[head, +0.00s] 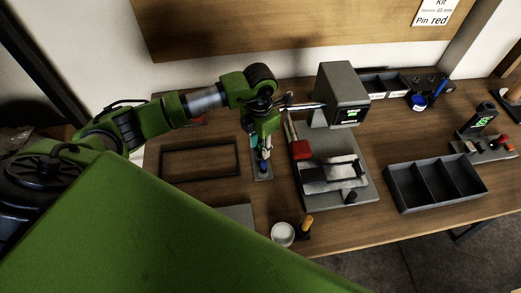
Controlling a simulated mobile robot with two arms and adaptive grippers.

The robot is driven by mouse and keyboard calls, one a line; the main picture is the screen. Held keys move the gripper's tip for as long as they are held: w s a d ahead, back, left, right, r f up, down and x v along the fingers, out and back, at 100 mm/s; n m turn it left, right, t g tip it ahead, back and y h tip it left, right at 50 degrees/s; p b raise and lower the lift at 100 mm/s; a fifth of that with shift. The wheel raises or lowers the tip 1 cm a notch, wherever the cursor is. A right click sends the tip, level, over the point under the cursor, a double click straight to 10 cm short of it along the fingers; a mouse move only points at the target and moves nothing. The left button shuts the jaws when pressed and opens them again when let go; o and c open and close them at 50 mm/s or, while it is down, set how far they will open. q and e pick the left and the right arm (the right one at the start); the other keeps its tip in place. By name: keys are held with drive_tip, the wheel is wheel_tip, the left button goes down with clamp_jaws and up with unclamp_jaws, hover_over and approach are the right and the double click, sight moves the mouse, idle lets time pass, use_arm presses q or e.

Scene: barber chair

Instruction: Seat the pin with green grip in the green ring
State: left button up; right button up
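My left arm comes in from the left, and its gripper (264,158) points down over a small grey plate (265,176) on the wooden bench. Small blue and white parts show at the fingertips, too small to name. The fingers and what is between them are too small and dark to tell whether the gripper is open or shut. A bit of teal shows beside the gripper's left side. I cannot make out the pin with green grip or the green ring; the gripper hides part of the plate. My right gripper is not in view.
A grey press-like machine (342,92) with a red-handled lever stands just right of the gripper. An empty dark frame (200,176) lies left. A grey three-compartment tray (398,188) stands right. A white round dish (283,234) and an orange-handled tool (307,225) are near the front edge.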

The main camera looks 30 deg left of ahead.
use_arm(q)
clamp_jaws()
